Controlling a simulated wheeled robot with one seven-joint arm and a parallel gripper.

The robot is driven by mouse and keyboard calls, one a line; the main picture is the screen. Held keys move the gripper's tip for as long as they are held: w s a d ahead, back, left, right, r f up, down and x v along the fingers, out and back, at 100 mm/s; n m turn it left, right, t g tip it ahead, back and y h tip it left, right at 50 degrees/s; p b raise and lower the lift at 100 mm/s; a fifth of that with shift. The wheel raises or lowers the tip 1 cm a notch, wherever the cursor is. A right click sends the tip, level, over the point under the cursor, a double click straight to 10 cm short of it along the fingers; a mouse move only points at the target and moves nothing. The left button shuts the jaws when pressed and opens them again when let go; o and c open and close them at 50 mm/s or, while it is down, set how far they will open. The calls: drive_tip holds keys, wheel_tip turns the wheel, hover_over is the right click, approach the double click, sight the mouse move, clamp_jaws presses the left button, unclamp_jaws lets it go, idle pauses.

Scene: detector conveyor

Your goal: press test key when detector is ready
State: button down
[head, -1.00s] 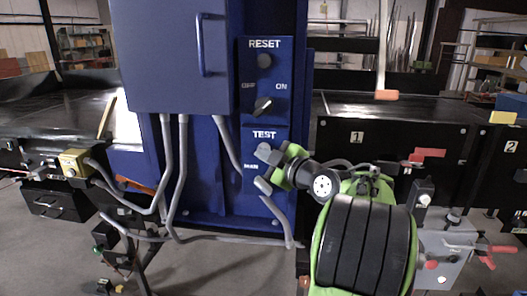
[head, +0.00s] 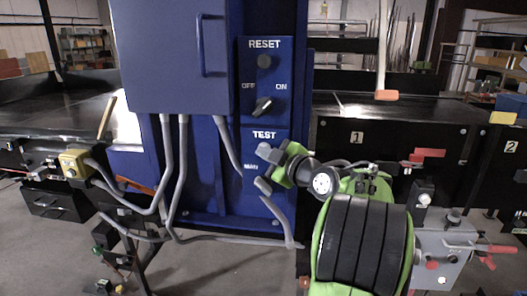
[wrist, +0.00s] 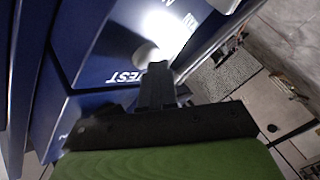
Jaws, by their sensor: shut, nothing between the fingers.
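The blue detector panel (head: 281,60) stands upright in the head view, with RESET above and TEST below. A round RESET button (head: 264,61) and an OFF/ON selector (head: 263,106) show on its upper part.
A blue cabinet door (head: 170,55) with a handle is left of the panel. Grey conduits (head: 178,170) run down below it. Black conveyor sides (head: 390,140) stand to the right, and a yellow box (head: 75,163) is at the left.

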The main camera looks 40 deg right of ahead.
drive_tip(key=shift+s+a+b, duration=0.55)
drive_tip(key=shift+a+b, duration=0.2)
drive_tip(key=shift+b, duration=0.25)
drive_tip(key=s+a+b, duration=0.1)
drive_tip(key=a+b, duration=0.1)
drive_tip(key=s+a+b, duration=0.1)
drive_tip(key=s+a, duration=0.1)
drive_tip(key=shift+b, duration=0.4)
idle(0.4)
